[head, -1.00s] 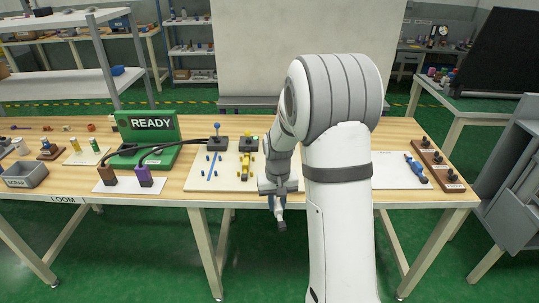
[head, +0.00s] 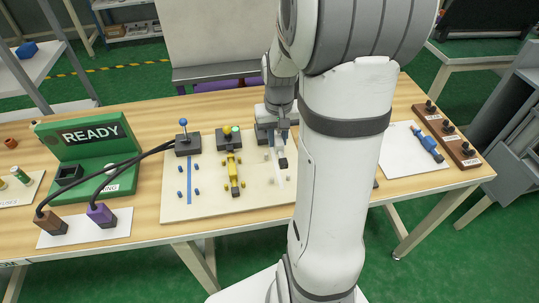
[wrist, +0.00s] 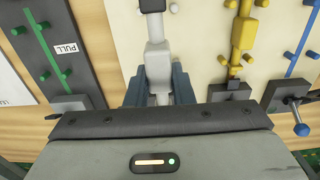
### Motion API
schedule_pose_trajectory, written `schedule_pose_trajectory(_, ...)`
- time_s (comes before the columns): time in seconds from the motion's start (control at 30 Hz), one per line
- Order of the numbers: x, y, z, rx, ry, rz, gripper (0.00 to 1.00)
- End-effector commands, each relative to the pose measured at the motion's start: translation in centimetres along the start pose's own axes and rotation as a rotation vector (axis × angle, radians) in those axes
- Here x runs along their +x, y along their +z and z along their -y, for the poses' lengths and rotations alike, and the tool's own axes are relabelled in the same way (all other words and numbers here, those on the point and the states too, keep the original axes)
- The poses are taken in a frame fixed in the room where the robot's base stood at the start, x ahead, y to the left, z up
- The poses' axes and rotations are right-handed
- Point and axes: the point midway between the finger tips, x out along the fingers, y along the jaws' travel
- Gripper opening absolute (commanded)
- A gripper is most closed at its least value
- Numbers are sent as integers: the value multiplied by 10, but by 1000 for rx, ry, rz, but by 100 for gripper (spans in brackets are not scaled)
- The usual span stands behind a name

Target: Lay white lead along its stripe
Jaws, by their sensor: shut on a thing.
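My gripper (wrist: 158,92) is shut on the white lead (wrist: 158,65), its blue-grey fingers on either side of the white body. The lead's dark end (wrist: 152,5) points away from the gripper. In the head view the white lead (head: 281,161) is over the right part of the cream board (head: 215,208), by small pale pegs (head: 267,157). I cannot tell whether it touches the board. The white stripe is hard to make out beneath the lead. My arm hides part of the board's right side.
A yellow lead (head: 232,172) lies along the middle of the board between yellow pegs. Left of it is a bare blue stripe (head: 189,182) with blue pegs. A green READY stand (head: 92,150) is at left. A blue lead (head: 429,143) lies on a white sheet at right.

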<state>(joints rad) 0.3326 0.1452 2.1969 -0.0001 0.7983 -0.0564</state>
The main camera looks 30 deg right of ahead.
Motion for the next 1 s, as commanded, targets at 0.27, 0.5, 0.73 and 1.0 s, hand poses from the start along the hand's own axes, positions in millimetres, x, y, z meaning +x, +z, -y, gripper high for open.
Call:
schedule_pose_trajectory(0.27,50,1,2,-4,0,5,0)
schedule_pose_trajectory(0.5,78,1,1,-4,0,6,0)
schedule_pose_trajectory(0.73,92,0,1,-2,0,1,0)
schedule_pose_trajectory(1.0,96,0,0,-1,0,1,0)
